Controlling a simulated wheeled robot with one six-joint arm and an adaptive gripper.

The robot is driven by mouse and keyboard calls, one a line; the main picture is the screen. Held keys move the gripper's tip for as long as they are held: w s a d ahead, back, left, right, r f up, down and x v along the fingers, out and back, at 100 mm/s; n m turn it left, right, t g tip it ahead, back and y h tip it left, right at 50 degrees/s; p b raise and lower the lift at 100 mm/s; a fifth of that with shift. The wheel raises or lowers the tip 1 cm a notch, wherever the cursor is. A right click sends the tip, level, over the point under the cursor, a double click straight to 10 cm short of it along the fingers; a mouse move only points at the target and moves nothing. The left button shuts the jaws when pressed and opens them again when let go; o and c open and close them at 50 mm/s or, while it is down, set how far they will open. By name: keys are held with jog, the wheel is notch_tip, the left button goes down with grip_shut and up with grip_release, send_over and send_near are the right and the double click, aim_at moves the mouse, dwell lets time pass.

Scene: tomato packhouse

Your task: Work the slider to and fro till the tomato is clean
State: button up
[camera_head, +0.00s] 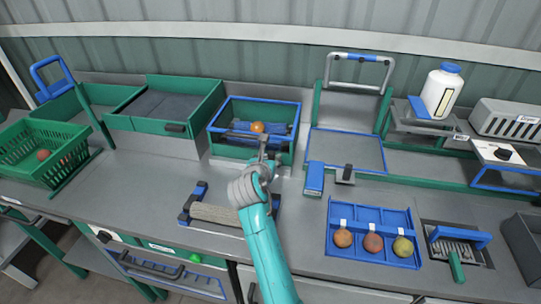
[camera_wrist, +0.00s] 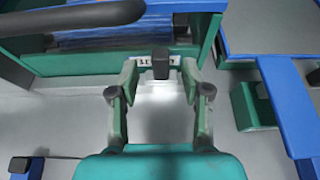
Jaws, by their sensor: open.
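An orange-red tomato (camera_head: 257,127) sits in a green and blue washing box (camera_head: 222,148) at the back middle, on or between blue brush-like pieces (camera_head: 278,127). A dark bar (camera_head: 240,134) crosses the box in front of the tomato; in the wrist view a thick dark bar (camera_wrist: 70,18) shows at the top left. A small black knob (camera_wrist: 160,62) stands at the box's front, by a white label. It may be the slider's grip. My gripper (camera_wrist: 158,75) is open, its fingertips on either side of the knob; contact is not clear.
A blue tray (camera_head: 372,218) with several fruits lies front right. A roller-like pad (camera_head: 215,213) lies left of my arm. A blue block (camera_head: 314,178) and a frame with a grey handle (camera_head: 360,57) stand right of the box. A green basket (camera_head: 20,150) is far left.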

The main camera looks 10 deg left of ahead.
aim_at(271, 155)
jog(key=shift+x, duration=1.6)
grip_shut()
